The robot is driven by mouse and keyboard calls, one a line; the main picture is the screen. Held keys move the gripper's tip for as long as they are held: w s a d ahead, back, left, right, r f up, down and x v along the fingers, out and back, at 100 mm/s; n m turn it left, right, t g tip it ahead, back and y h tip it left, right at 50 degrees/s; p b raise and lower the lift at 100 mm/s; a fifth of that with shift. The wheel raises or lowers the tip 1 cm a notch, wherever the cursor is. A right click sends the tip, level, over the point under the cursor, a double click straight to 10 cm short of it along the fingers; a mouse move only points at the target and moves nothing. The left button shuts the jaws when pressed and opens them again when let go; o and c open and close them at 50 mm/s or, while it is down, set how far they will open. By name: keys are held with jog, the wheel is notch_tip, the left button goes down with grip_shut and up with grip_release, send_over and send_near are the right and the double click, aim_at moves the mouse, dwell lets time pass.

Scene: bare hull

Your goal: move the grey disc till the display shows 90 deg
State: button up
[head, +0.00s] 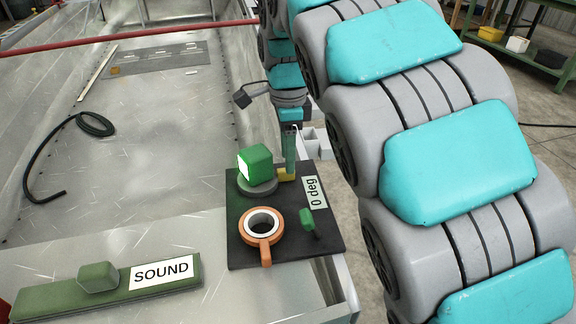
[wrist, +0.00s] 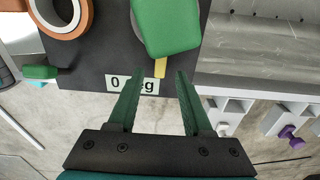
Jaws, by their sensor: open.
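The grey disc (head: 258,188) lies on a black board (head: 236,246), with a green block (head: 256,163) with a white face on top of it. A yellow tab (head: 286,174) sits at the disc's right side. In the wrist view the yellow tab (wrist: 160,67) sticks out from under the green block (wrist: 167,25), which hides most of the disc. My gripper (wrist: 160,75) is open, its two green fingers on either side of the tab's line; I cannot tell whether they touch it.
An orange ring with a handle (head: 265,254) and a green knob (head: 307,218) share the board. A green bar labelled SOUND (head: 115,287) lies at the lower left. A black hose (head: 40,160) lies on the hull floor; a red bar (head: 130,36) crosses behind.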

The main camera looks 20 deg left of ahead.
jog(key=shift+f, duration=1.9)
grip_shut()
